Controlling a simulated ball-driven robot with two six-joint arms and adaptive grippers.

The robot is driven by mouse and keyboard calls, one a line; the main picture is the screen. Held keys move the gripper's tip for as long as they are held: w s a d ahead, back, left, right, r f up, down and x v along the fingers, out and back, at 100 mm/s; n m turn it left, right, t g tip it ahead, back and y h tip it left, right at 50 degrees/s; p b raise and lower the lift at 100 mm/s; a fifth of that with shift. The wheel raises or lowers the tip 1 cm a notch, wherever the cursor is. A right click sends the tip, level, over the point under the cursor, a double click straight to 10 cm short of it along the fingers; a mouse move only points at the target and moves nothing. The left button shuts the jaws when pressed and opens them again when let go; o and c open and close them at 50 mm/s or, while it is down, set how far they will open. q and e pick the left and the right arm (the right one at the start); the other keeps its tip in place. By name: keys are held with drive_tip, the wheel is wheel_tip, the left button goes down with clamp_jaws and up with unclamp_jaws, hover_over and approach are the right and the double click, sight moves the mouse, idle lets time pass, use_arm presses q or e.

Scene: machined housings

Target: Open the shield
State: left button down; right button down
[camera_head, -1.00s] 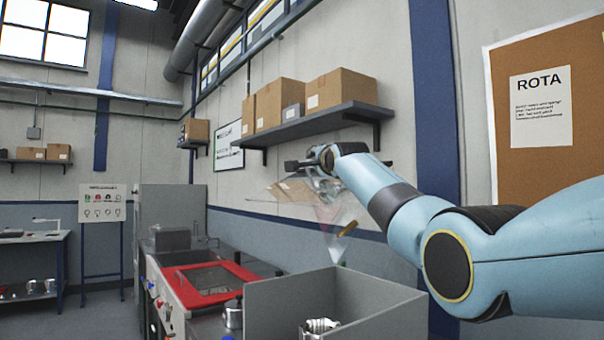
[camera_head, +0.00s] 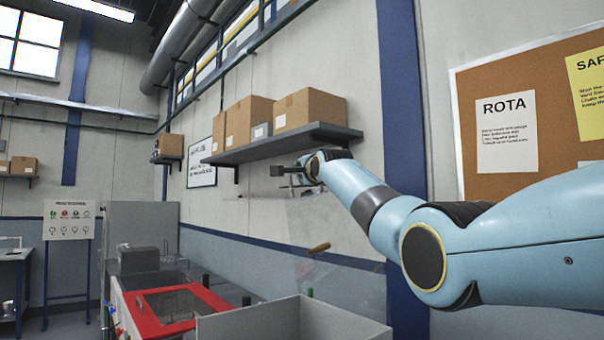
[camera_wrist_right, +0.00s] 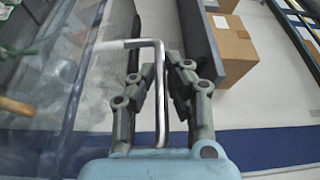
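The shield is a clear see-through panel, faint in the head view (camera_head: 345,280) above the grey bin. In the right wrist view its clear sheet (camera_wrist_right: 60,110) fills the left side. A bent metal rod handle (camera_wrist_right: 160,100) runs beside it. My right gripper (camera_head: 290,172) is high up, below the wall shelf in the picture. In the wrist view my right gripper (camera_wrist_right: 160,85) has its fingers closed in on both sides of the rod. The panel's full outline and hinge are hard to make out. My left gripper is out of view.
A red-framed machine (camera_head: 175,308) stands at the lower left, beside a grey open bin (camera_head: 250,322). A wall shelf (camera_head: 285,142) with cardboard boxes hangs behind my right gripper. A pinboard (camera_head: 510,130) is on the right wall.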

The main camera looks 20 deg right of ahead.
sight(318, 189)
drive_tip(key=c, duration=1.4)
unclamp_jaws()
drive_tip(key=shift+d+f, duration=0.1)
drive_tip(key=s, duration=1.2)
drive_tip(key=shift+a+f, duration=0.3)
drive_tip(key=shift+f, duration=0.1)
